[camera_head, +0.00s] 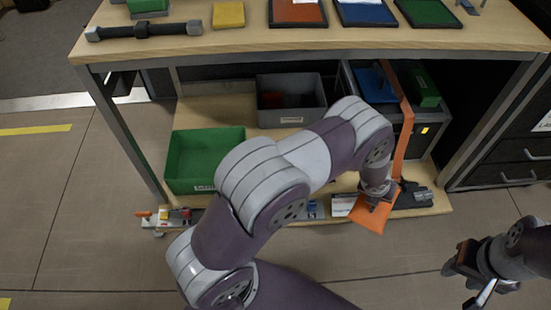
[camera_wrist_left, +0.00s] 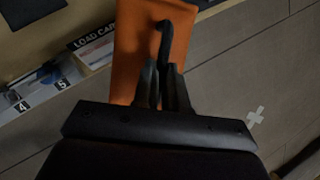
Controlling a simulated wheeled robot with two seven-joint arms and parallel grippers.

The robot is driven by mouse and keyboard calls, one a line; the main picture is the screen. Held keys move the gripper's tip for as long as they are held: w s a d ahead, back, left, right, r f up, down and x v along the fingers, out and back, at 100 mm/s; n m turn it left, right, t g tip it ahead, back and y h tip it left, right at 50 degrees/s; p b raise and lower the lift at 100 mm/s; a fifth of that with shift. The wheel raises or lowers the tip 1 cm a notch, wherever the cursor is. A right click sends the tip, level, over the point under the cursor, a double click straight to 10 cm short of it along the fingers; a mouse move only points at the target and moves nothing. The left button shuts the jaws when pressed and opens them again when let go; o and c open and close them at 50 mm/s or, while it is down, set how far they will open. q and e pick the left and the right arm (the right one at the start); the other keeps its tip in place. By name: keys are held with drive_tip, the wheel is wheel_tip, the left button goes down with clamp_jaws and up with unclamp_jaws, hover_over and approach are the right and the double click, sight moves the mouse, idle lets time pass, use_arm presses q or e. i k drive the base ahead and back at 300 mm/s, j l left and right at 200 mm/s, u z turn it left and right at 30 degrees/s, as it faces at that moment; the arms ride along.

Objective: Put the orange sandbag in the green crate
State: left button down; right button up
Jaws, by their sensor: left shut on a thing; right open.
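The orange sandbag (camera_head: 371,215) hangs at the front edge of the lower shelf, right of centre in the head view. My left gripper (camera_head: 378,197) is shut on its dark handle. In the left wrist view the fingers (camera_wrist_left: 163,88) close on this handle, with the orange cloth (camera_wrist_left: 135,40) behind them. The green crate (camera_head: 190,185) stands on the lower shelf at the left, and no contents show in it. My forearm crosses the space between crate and sandbag. My right gripper (camera_head: 474,279) is open and empty over the floor at the lower right.
A grey bin (camera_head: 292,118) stands on the shelf behind my arm. A dark case (camera_head: 430,135) with an orange strap (camera_head: 403,140) stands at the right. Table legs (camera_head: 125,135) flank the shelf, and the tabletop (camera_head: 235,42) overhangs it. Small tools lie along the shelf's front.

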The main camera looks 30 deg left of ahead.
sight(204, 170)
drive_tip(key=k+j+z, duration=0.2)
drive_tip(key=z, duration=0.3)
drive_tip(key=k+j+z, duration=0.1)
drive_tip(key=k+z, duration=0.2)
drive_tip(key=z, duration=0.2)
drive_tip(key=k+u, duration=0.2)
drive_tip(key=u, duration=0.25)
drive_tip(key=k+j+u, duration=0.15)
drive_tip(key=u, duration=0.3)
drive_tip(key=k+j+u, duration=0.2)
drive_tip(key=u, duration=0.25)
